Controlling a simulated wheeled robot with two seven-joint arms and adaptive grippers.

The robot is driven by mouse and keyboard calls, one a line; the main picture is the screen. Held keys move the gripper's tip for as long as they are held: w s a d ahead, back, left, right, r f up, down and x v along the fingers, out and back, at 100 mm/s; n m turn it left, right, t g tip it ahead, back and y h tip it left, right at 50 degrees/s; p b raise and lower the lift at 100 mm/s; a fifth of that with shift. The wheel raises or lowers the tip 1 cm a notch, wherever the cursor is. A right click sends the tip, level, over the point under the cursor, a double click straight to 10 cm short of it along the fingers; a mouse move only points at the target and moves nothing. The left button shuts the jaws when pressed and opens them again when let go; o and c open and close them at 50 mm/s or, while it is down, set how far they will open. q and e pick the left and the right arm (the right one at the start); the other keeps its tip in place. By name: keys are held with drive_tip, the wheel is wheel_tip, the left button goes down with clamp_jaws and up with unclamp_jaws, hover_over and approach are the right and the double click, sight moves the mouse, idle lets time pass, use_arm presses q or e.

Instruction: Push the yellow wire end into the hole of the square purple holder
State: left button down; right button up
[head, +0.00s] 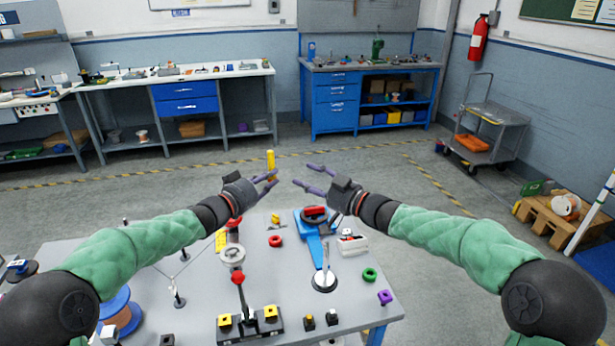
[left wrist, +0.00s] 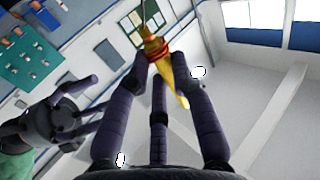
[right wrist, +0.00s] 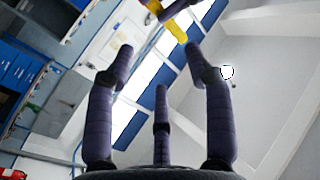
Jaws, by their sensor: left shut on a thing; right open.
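My left gripper (head: 274,179) is shut on the yellow wire end (head: 270,161), which stands roughly upright above the far side of the table. In the left wrist view the wire end (left wrist: 165,65) is a tapered yellow piece with an orange-red band between the fingertips. My right gripper (head: 308,178) is open and empty, facing the left one with a gap between them. In the right wrist view the yellow end (right wrist: 176,31) is beyond the open fingers. The square purple holder (head: 385,297) stands at the table's front right corner, away from both grippers; its hole is too small to make out.
A green ring-shaped holder (head: 369,275) is beside the purple one. A red-knobbed lever (head: 238,280), red holder (head: 275,241) and copper spool (head: 118,312) occupy the middle and left.

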sight(274, 164)
drive_tip(key=w+a, duration=0.2)
drive_tip(key=a, duration=0.1)
drive_tip(key=w+a+r+n, duration=0.1)
drive_tip(key=w+a, duration=0.1)
drive_tip(key=a, duration=0.2)
drive_tip(key=w+a+n+g, duration=0.1)
drive_tip(key=w+a, duration=0.1)
drive_tip(key=a, duration=0.1)
drive_tip(key=shift+w+a+r, duration=0.15)
drive_tip(key=shift+w+a, duration=0.1)
drive_tip(key=shift+w, duration=0.15)
clamp_jaws()
use_arm(q)
drive_tip(key=c, duration=1)
unclamp_jaws()
drive_tip(key=shift+r, duration=0.1)
use_arm(e)
drive_tip(key=shift+a, duration=0.1)
